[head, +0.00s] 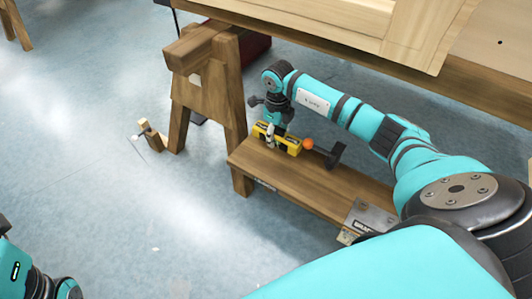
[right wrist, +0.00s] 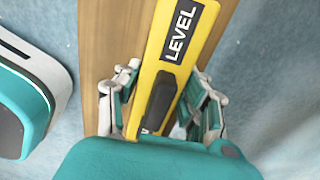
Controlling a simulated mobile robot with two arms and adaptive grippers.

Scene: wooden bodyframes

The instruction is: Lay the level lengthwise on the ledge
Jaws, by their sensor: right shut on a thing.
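The yellow level (head: 291,145) is at the far end of the wooden ledge (head: 320,188), the low plank beside the trestle. My right gripper (head: 270,134) is shut on the level. In the right wrist view the level (right wrist: 182,35) shows its "LEVEL" label, with a finger on each side of it. It lies over the ledge (right wrist: 112,25), turned a little from the ledge's long edges. I cannot tell whether it touches the wood. My left gripper is not in view; only part of my left arm shows at the lower left.
A dark-headed tool with an orange end (head: 308,143) is on the ledge, close right of the level. A grey metal piece (head: 370,216) is at the near end. A trestle leg (head: 232,100) stands by the far end, and a workbench (head: 350,45) is above.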

